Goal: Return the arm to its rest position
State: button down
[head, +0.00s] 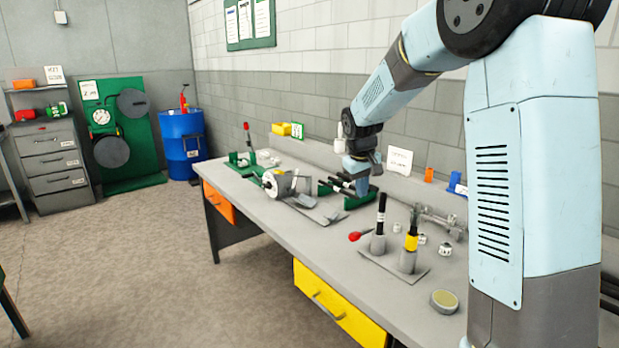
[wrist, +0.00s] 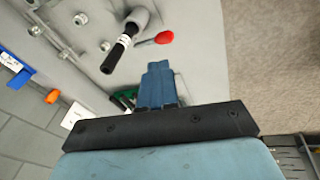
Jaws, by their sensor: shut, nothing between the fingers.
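My arm reaches over the workbench (head: 262,208) from the right in the head view. My gripper (head: 360,187) hangs above the bench near the green tray of dark tools, and its fingers are small in that view. In the wrist view my gripper (wrist: 158,68) shows as blue fingers closed together, with nothing between them. A grey holder with a black rod (wrist: 121,47) and a red-ended tool (wrist: 164,37) lie beyond the fingertips in the wrist view, apart from them.
A grey plate bears two upright holders, one with a black rod (head: 381,215) and one with a yellow-banded rod (head: 411,240). A red-ended tool (head: 355,236) lies beside them. A round tin (head: 444,301) is near the front edge. A grey machine (head: 285,184) stands further left. The floor is clear.

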jog(key=s+d+r+m, duration=0.1)
jog(key=s+d+r, duration=0.1)
jog(key=s+r, duration=0.6)
jog(key=s+d+m+t, duration=0.1)
jog(key=s, duration=1.3)
jog(key=s+d+r+m+t+y, duration=0.1)
jog(key=s+m+t, duration=0.1)
jog(key=s, duration=1.2)
jog(key=shift+s+d+m, duration=0.25)
jog(key=shift+d+m, duration=0.05)
jog(key=shift+d, duration=0.1)
jog(key=shift+a+r, duration=0.1)
